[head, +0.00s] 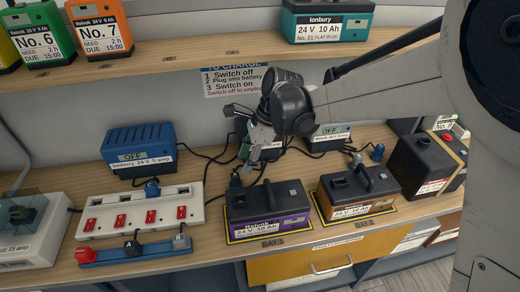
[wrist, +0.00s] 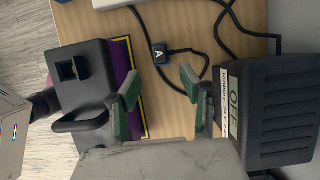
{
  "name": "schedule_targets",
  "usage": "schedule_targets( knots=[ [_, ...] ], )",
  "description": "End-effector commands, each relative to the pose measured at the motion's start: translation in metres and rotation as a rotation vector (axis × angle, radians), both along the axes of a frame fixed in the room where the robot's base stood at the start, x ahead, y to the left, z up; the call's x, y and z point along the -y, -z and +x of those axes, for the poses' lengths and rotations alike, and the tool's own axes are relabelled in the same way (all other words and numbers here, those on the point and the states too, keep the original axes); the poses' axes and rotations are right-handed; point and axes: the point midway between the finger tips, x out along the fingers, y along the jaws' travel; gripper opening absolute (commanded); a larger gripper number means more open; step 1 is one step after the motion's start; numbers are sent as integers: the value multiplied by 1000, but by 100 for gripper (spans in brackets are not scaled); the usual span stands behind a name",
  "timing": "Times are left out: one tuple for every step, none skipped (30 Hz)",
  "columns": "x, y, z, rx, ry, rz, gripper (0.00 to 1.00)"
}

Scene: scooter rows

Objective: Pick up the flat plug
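A small dark plug marked "A" (wrist: 158,52) lies on the wooden counter with its cable running to the right in the wrist view. It appears as a dark plug (head: 236,183) behind the purple-labelled battery in the head view. I cannot tell from its shape whether it is the flat one. My gripper (head: 250,135) is open and empty, tilted above the counter. Its green fingers (wrist: 160,95) are apart, with the "A" plug beyond their tips.
A purple-labelled battery (head: 268,208) and a dark charger marked OFF (wrist: 265,115) flank the gripper. A white switch strip (head: 140,212) and a blue plug rack (head: 135,252) stand left. A shelf (head: 200,55) overhangs the counter. Loose cables cross behind the batteries.

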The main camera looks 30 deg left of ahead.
Motion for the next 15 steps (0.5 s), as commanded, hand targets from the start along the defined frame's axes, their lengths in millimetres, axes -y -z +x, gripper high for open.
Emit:
schedule_targets(
  knots=[
    [-3, 7, -2, 1, -2, 0, 40],
    [-4, 11, -3, 1, -2, 0, 40],
    [-5, 14, -4, 1, -2, 0, 40],
    [-6, 17, -4, 1, -2, 0, 40],
    [-6, 18, -5, 1, -2, 0, 40],
    [-7, 20, -5, 1, -2, 0, 40],
    [-7, 21, -5, 0, -1, 0, 40],
    [-7, 21, -6, 0, -1, 0, 40],
    [-8, 22, -6, 0, -1, 0, 40],
    [-9, 23, -6, 0, -1, 0, 40],
    [-10, 25, -7, 0, -1, 0, 40],
    [-11, 27, -8, 0, -1, 0, 40],
    [-13, 30, -9, 1, -1, 1, 40],
    [-14, 33, -10, 1, -1, 1, 40],
    [-17, 37, -12, 1, -1, 1, 40]
  ],
)
